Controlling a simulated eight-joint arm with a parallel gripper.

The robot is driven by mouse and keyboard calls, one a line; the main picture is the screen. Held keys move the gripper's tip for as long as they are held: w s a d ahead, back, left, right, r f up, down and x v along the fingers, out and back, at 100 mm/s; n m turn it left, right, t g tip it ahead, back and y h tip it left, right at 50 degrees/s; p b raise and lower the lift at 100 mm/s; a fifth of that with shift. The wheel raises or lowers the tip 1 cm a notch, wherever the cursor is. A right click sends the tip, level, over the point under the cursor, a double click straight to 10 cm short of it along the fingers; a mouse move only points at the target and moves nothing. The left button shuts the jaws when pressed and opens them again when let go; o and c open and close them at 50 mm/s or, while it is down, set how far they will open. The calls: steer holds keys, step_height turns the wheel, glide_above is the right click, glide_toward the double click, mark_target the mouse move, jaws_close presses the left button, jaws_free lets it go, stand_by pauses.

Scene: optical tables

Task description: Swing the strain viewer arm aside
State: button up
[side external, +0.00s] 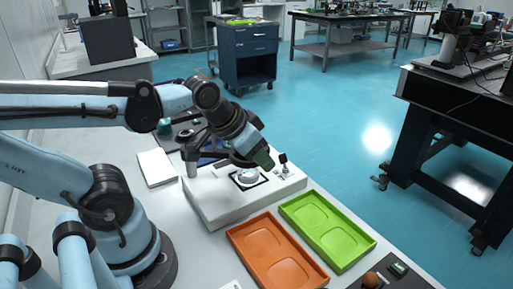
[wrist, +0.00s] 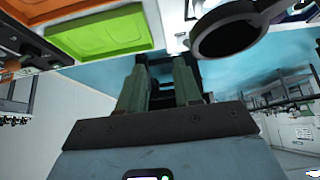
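The strain viewer is a white box (side external: 232,201) on the bench with a pale round stage (side external: 250,178) on its top. In the wrist view a black ring on an arm (wrist: 228,32), which looks like the viewer arm, is at the upper right. In the side view my gripper and wrist hide much of that arm. My gripper (side external: 264,158) hangs tilted over the box, above and beside the stage. In the wrist view my gripper (wrist: 160,72) has its two green fingers apart, with no object clearly held. The ring is to the right of the fingers; I cannot tell about contact.
An orange tray (side external: 244,240) and a green tray (side external: 351,258) lie in front of the box. A small dark post (side external: 283,160) stands on the box's right part. A white pad (side external: 157,167) lies to the left. A black mat (side external: 408,279) holds small items at the front right.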

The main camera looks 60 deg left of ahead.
steer(key=a+r+g, duration=0.1)
steer(key=a, duration=0.2)
steer(key=w+a+r+g+h, duration=0.1)
steer(key=a, duration=0.3)
steer(key=w+a+r+g+h, duration=0.1)
steer(key=a, duration=0.3)
steer(key=shift+a, duration=0.1)
jaws_close()
steer(key=s+a+r+m+h, duration=0.1)
steer(key=a+h, duration=0.1)
steer(key=a, duration=0.5)
steer(key=s+a+r+m+h, duration=0.1)
steer(key=s+a+h, duration=0.1)
steer(key=a, duration=0.5)
steer(key=w+d+f, duration=0.1)
steer(key=d+f, duration=0.1)
steer(key=w+d+f, duration=0.1)
steer(key=d+f, duration=0.2)
steer(key=w+d+f, duration=0.1)
steer(key=d+f, duration=0.2)
steer(key=shift+w+d, duration=0.15)
steer(key=shift+w, duration=0.05)
steer(key=shift+d+t, duration=0.3)
steer(key=shift+d, duration=0.25)
steer(key=shift+s+d, duration=0.1)
steer(key=shift+d, duration=0.1)
